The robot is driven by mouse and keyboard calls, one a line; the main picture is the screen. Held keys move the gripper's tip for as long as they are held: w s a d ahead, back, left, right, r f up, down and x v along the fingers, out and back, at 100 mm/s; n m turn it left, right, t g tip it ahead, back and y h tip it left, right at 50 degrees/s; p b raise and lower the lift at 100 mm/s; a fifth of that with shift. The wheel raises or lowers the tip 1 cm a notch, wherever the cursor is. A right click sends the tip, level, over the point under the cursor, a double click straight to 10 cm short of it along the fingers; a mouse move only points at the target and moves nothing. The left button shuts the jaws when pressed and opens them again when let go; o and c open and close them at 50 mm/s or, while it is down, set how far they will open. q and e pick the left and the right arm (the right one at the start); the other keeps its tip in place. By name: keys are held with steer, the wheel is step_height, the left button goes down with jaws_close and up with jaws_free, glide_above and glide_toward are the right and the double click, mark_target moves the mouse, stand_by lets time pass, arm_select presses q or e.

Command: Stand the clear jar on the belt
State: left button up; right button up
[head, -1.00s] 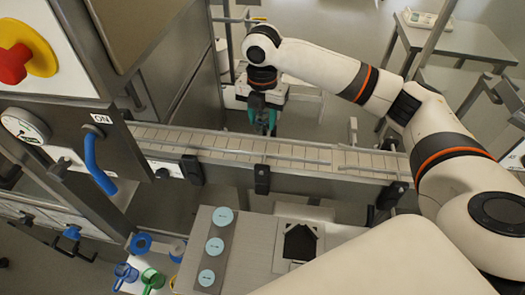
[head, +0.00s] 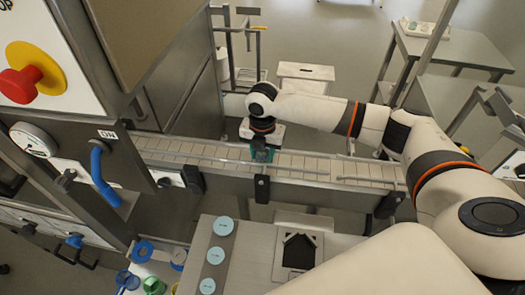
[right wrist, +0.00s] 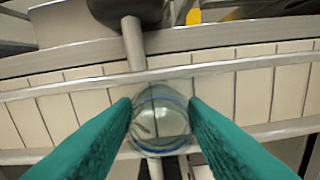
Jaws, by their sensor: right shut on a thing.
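My right gripper (head: 260,154) is at the conveyor belt (head: 310,165), coming down from its far side. In the right wrist view its green fingers (right wrist: 160,112) are closed on the sides of the clear jar (right wrist: 160,120). The jar is see-through, round, with a bluish rim, and I look down into it. The pale belt slats (right wrist: 50,108) show behind and through it. I cannot tell whether its base touches the belt. In the head view the jar is hidden by the gripper. My left gripper is out of view.
Metal guide rails run along the belt. A machine with a red knob (head: 20,82) and blue handle (head: 104,178) stands at the left. In front is a bench with pale blue discs (head: 215,257) and a dark-topped plate (head: 298,250). The belt to the right is clear.

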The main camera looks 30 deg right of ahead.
mark_target(262, 154)
steer(key=shift+f, duration=0.2)
steer(key=o, duration=0.9)
steer(key=shift+f, duration=0.1)
steer(key=shift+o, duration=0.2)
step_height(262, 154, up, 13)
steer(key=b, duration=0.2)
steer(key=shift+f, duration=0.15)
